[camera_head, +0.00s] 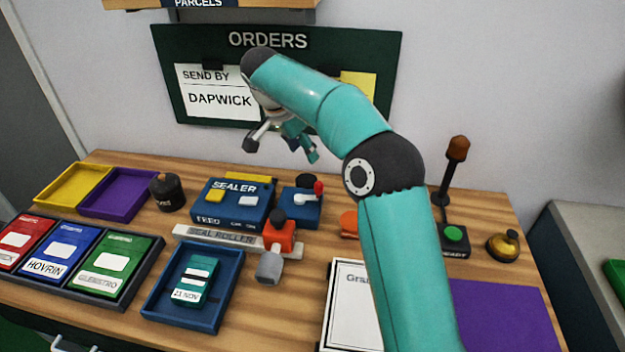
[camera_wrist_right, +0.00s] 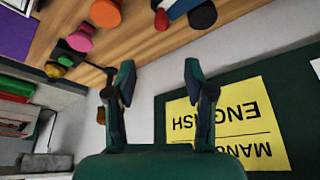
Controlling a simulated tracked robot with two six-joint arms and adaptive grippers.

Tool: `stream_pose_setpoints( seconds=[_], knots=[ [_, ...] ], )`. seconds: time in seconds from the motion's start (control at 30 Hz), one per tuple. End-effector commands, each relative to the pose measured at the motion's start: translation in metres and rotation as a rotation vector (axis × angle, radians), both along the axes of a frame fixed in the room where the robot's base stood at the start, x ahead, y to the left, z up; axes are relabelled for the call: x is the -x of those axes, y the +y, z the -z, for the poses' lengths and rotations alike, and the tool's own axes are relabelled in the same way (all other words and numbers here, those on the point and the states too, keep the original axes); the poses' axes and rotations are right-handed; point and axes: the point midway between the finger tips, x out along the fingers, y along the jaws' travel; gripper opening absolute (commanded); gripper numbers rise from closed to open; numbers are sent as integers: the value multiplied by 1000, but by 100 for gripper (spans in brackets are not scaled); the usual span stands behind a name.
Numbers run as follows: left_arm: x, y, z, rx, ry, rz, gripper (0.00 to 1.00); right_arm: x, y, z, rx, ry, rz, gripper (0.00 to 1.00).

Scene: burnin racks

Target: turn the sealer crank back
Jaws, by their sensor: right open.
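The sealer (camera_head: 232,203) is a blue box with yellow and white buttons, standing mid-table in the head view. A smaller blue unit with a red-knobbed lever (camera_head: 318,190) stands at its right; I cannot tell for sure whether this lever is the crank. In front, on the seal roller bar (camera_head: 205,238), sits an orange block (camera_head: 279,236) with a dark top and a grey end. My right gripper (camera_head: 282,150) is open and empty, above and behind the sealer, before the orders board. Its open fingers (camera_wrist_right: 158,78) touch nothing in the wrist view. My left gripper is out of view.
The orders board (camera_head: 165,55) is on the wall behind. A blue tray (camera_head: 152,305) with a card stands front left, beside red, blue and green boxes. A black lamp post (camera_head: 443,190) and brass bell (camera_head: 503,246) stand right. My right arm hides part of the table.

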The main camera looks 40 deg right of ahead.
Motion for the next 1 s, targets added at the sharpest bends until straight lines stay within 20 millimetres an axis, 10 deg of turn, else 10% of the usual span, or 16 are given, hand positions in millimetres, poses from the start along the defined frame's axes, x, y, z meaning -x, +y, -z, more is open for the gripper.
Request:
stream_pose_setpoints(
  seconds=[0.6,1.0],
  knots=[
    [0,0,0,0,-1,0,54,-7,-40,115,-2,5,-13,54],
    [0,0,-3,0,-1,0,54,-9,-51,142,-1,1,-15,54]
  ],
)
